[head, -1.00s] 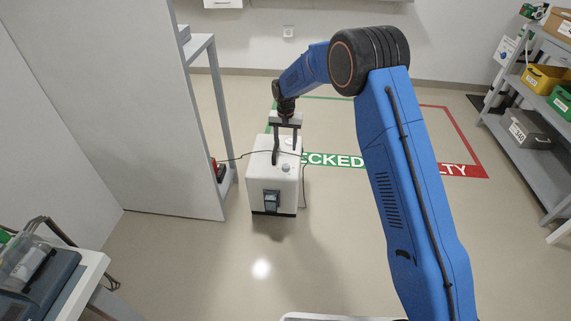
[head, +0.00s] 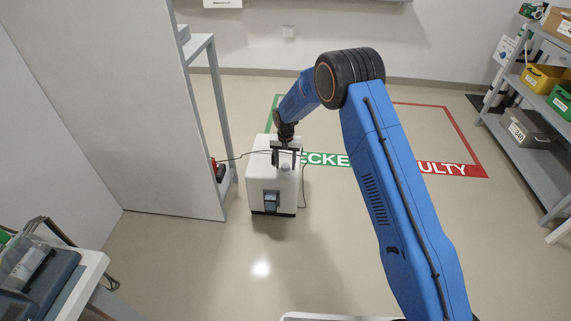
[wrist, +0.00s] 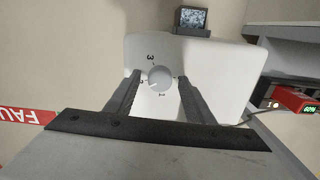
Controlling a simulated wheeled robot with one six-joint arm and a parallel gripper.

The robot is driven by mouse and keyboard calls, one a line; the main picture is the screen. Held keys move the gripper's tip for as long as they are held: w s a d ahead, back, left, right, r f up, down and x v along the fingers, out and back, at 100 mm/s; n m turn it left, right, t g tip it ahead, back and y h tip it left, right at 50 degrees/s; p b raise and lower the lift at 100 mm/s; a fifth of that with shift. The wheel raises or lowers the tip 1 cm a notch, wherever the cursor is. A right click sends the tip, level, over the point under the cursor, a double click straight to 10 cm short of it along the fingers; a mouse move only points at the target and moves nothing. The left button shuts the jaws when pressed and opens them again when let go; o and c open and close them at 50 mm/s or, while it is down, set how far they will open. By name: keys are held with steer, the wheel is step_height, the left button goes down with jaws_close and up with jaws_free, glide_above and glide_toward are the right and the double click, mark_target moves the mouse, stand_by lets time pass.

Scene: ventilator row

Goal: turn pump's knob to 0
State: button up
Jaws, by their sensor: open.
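The pump is a white box (head: 262,190) standing on the floor, with a small dark screen (head: 271,201) on its front; the box also shows in the wrist view (wrist: 225,65). Its round pale knob (wrist: 160,79) sits on the top face with marks around it; a 3 and a 1 are legible. A faint line on the knob points toward the lower left, but its exact setting is hard to read. My gripper (wrist: 160,77) is open, with one finger on each side of the knob and gaps showing. In the head view my gripper (head: 284,160) is over the pump top.
A thin dark cable runs from the pump toward a red device (wrist: 294,99) on the grey rack (head: 214,110) at left. A partition (head: 110,100) stands left of it. Shelving with bins (head: 530,130) is at the far right. The floor in front is clear.

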steer(key=c, duration=1.1)
steer(key=shift+o, duration=0.2)
